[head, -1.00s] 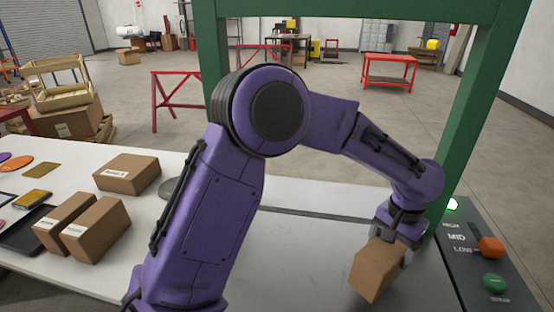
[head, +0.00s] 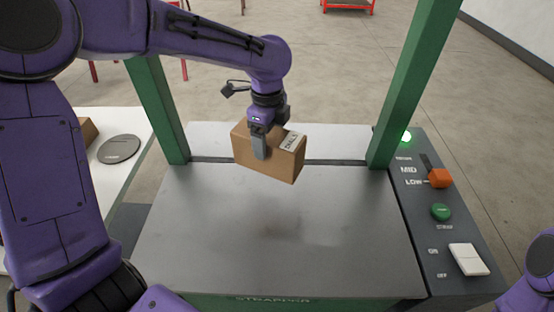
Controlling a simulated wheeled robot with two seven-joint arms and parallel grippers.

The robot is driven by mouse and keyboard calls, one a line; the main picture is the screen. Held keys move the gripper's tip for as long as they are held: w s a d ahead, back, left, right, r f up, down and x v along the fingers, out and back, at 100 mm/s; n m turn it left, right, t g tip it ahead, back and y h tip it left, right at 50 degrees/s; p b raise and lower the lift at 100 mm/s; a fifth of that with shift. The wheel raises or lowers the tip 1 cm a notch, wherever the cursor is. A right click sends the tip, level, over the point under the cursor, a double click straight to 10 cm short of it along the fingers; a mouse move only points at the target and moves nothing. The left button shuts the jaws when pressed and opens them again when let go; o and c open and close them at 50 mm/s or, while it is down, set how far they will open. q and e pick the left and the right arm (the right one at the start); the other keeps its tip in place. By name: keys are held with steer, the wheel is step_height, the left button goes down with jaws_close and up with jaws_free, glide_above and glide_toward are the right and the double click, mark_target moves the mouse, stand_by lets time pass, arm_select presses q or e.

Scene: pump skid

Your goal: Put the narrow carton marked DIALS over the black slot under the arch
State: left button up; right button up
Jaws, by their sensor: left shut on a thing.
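The narrow brown carton (head: 285,163) has a white label that reads DIALS, partly turned. My left gripper (head: 260,150) is shut on it from above and holds it in the air over the grey machine top (head: 210,230), with a soft shadow below. The black slot (head: 345,162) runs across the top between the feet of the green arch (head: 158,110). The carton hides the slot's middle part. Only a piece of my right arm shows at the lower right; its gripper is out of view.
A control panel at the right has a lit green lamp (head: 406,137), an orange lever (head: 440,178), a green button (head: 441,212) and a white switch (head: 468,259). A white table with a grey disc (head: 119,149) and part of another carton (head: 88,131) stands at left.

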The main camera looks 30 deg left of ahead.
arm_select(q)
steer(key=r+m, duration=0.1)
steer(key=m, duration=0.1)
steer(key=s+a+m, duration=0.1)
steer(key=m, duration=0.2)
steer(key=r+m, duration=0.1)
steer(key=m, duration=0.2)
steer(key=shift+s+a+r+p, duration=0.25)
steer(key=shift+a+r+p, duration=0.05)
steer(key=shift+a, duration=0.1)
steer(key=m, duration=0.3)
steer(key=shift+s+a+r+m, duration=0.3)
steer(key=shift+s+a+r, duration=0.05)
steer(key=shift+a, duration=0.05)
steer(key=shift+a+m, duration=0.15)
steer(key=shift+m, duration=0.35)
steer(key=shift+w, duration=0.1)
steer(key=w+d+f+p, duration=0.2)
steer(key=w+f+p, duration=0.3)
steer(key=w+f, duration=0.8)
steer(key=shift+w+d+p, duration=0.25)
steer(key=shift+w+p, duration=0.05)
steer(key=shift+f, duration=0.1)
